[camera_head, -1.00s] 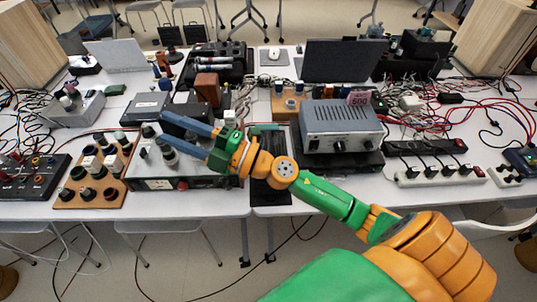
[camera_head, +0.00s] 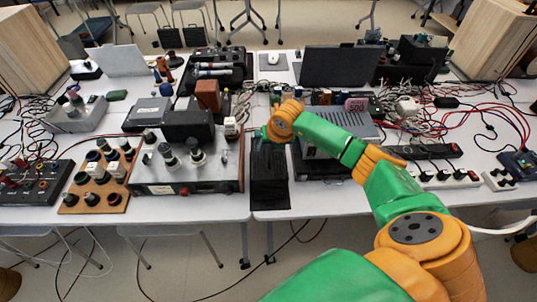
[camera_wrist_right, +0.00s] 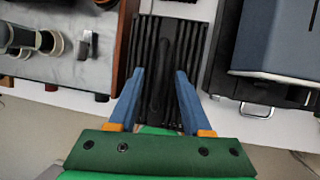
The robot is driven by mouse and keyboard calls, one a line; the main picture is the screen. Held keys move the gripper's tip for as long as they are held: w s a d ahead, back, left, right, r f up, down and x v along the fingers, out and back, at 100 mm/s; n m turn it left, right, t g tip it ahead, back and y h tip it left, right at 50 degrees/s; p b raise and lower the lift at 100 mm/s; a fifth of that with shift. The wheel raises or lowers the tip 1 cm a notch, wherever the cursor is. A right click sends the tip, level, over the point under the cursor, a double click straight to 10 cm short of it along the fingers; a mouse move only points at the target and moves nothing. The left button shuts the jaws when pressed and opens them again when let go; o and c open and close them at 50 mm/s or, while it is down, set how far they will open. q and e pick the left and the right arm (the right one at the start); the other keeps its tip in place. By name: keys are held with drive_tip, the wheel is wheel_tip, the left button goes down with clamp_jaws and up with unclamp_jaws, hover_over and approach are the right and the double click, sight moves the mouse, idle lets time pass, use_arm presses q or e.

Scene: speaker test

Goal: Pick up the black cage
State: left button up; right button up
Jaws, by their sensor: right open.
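The black cage (camera_head: 270,182) is a long, dark slatted piece on the white table, between the tube amplifier and the grey metal box. In the right wrist view the black cage (camera_wrist_right: 178,50) runs lengthwise with a raised bar along its middle. My right gripper (camera_wrist_right: 160,72) is open and empty, its blue fingers apart over the cage; I cannot tell the height between them. My left gripper is not in view.
The silver tube amplifier (camera_head: 185,178) stands close on the cage's left. The grey metal box (camera_head: 345,140) stands close on its right, partly behind my arm. A power strip (camera_head: 445,179) and tangled cables lie farther right. The table's front edge is just below the cage.

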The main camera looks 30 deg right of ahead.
drive_tip(key=shift+a, duration=0.1)
clamp_jaws()
drive_tip(key=shift+r, duration=0.1)
idle(1.1)
